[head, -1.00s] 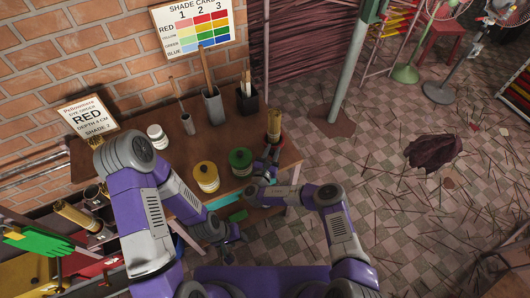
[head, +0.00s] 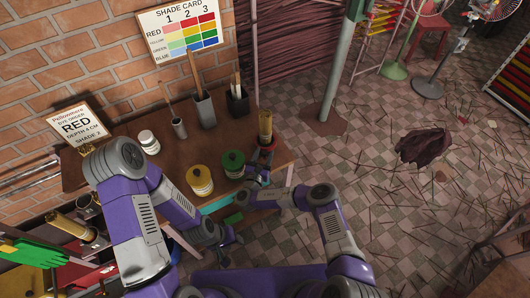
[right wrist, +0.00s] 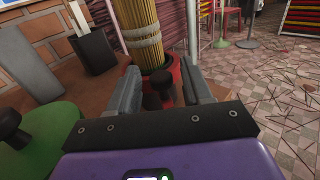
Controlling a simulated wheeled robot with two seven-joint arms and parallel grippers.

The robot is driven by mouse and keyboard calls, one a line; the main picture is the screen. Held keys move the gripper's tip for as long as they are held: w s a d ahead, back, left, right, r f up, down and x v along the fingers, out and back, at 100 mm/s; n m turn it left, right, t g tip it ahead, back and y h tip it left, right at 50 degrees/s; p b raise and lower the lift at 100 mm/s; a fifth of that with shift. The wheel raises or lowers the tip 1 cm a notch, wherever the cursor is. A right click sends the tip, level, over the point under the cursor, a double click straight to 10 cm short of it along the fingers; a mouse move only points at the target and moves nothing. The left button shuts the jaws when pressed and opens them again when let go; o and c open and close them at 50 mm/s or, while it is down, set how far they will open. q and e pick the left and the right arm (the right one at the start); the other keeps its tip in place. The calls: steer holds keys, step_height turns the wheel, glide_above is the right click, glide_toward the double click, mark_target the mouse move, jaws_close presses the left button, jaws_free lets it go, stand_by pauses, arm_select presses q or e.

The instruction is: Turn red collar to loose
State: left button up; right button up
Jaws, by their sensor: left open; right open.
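The red collar (head: 267,148) rings the foot of a tan stick bundle (head: 265,124) at the right end of the table. In the right wrist view the red collar (right wrist: 180,84) shows partly behind a dark knob (right wrist: 158,91), with the bundle (right wrist: 141,30) upright in it. My right gripper (head: 259,168) is open at the collar's near side. In its wrist view the two fingers (right wrist: 160,74) stand either side of the dark knob; I cannot tell whether they touch it. My left gripper (head: 232,239) is low in front of the table, open and empty.
A green-lidded pot (head: 233,164) and a yellow-lidded pot (head: 200,180) stand left of the collar. A white jar (head: 149,142) and dark holders (head: 205,110) stand farther back. The order sign (head: 76,126) reads RED. Floor right of the table is open, with scattered sticks.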

steer(key=v, duration=0.6)
steer(key=shift+s, duration=0.15)
